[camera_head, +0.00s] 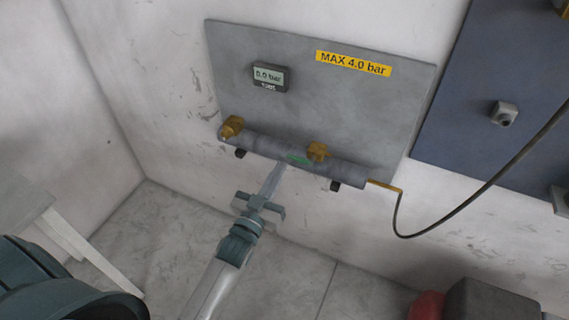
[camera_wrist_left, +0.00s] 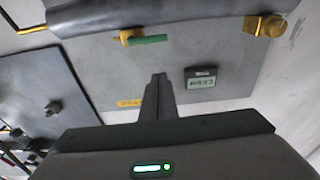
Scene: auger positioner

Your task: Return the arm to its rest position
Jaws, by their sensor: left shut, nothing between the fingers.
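My left gripper (camera_head: 277,172) reaches up to the lower edge of a grey pipe (camera_head: 345,173) on the wall. Its fingers are together and hold nothing. In the left wrist view the shut fingers (camera_wrist_left: 158,85) point toward the grey panel (camera_wrist_left: 100,75). The pipe runs across the top of that view. A brass fitting with a green handle (camera_wrist_left: 145,40) is on the pipe, and another brass fitting (camera_wrist_left: 262,26) is beside it. In the head view I cannot tell whether the fingertips touch the pipe. My right gripper is not in view.
A gauge (camera_head: 269,76) reading 0.0 bar and a yellow "MAX 4.0 bar" label (camera_head: 353,63) are on the panel. A dark hose (camera_head: 447,225) hangs at the right from the pipe's brass end. A blue panel (camera_head: 480,100) is further right. A dark box (camera_head: 490,300) and a red object (camera_head: 427,306) are at the lower right.

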